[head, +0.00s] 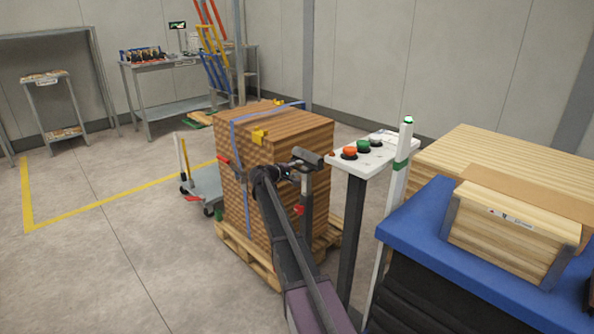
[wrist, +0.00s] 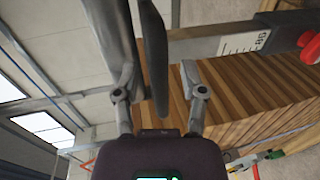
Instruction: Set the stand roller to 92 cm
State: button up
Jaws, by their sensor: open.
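The stand roller (head: 307,157) is a dark grey roller on top of a grey post, in front of the stacked boards in the head view. In the wrist view the dark roller (wrist: 153,60) lies between the two spread fingers of my gripper (wrist: 160,80). My gripper (head: 286,172) is open at the roller; whether a finger touches it I cannot tell. The post carries a white scale (wrist: 245,43) with a mark that looks like 90. A red knob (wrist: 311,46) sits beside the scale; it also shows in the head view (head: 298,209), lower on the post.
Strapped boards (head: 272,130) stand on a pallet (head: 262,267) behind the roller. A control post with orange, green and grey buttons (head: 362,146) stands to the right. A blue table (head: 415,232) with a wooden box is at the far right.

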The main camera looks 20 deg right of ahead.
aim_at(306, 154)
grip_shut()
jog(key=shift+r, duration=0.1)
notch_tip(306, 154, up, 6)
jog(key=p, duration=0.6)
jog(key=shift+w, duration=0.1)
grip_release()
jog(key=shift+f, duration=0.3)
